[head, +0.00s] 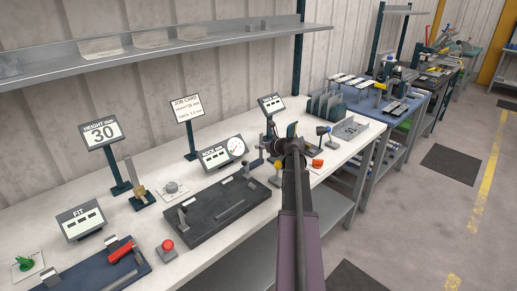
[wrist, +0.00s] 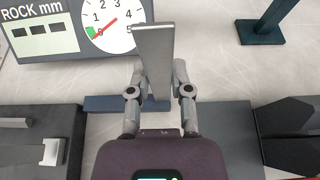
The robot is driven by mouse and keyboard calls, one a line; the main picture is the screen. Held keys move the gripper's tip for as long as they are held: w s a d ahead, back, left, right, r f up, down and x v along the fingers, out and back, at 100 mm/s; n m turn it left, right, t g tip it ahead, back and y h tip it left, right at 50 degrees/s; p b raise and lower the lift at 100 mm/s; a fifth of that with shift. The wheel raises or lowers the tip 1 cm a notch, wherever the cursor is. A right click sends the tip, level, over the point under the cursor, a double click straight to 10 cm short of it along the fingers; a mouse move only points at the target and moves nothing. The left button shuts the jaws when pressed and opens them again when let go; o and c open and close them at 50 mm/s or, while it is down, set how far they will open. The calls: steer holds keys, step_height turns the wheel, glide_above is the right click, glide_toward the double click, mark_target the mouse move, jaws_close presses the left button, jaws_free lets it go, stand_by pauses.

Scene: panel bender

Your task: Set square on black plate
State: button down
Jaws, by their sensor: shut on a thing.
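In the wrist view my gripper (wrist: 158,82) is shut on a flat grey metal piece, which looks like the square (wrist: 153,50). The piece stands up between the fingertips and extends past them. In the head view my gripper (head: 291,143) is over the bench, just right of the black plate's far end; the arm hides most of what it holds. The black plate (head: 205,218) lies on the white bench with metal blocks and a thin bar on it. Part of a dark plate (wrist: 30,165) also shows at lower left in the wrist view.
The rock gauge display (head: 215,157) with its dial (head: 236,146) stands behind the plate. A red button (head: 168,246) is at its left. A black-knobbed post (head: 322,131) and an orange-red piece (head: 317,163) are right of my gripper. A dark blue bar (wrist: 100,103) lies behind the fingers.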

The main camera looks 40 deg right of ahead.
steer(key=shift+f, duration=0.2)
steer(key=c, duration=0.5)
jaws_free()
steer(key=shift+c, duration=0.2)
steer(key=shift+r, duration=0.25)
steer(key=shift+s+r, duration=0.1)
steer(key=shift+s, duration=0.15)
steer(key=p+v, duration=0.4)
steer(key=v, duration=0.7)
steer(key=shift+s+p, duration=0.2)
steer(key=shift+p, duration=0.1)
steer(key=shift+r, duration=0.1)
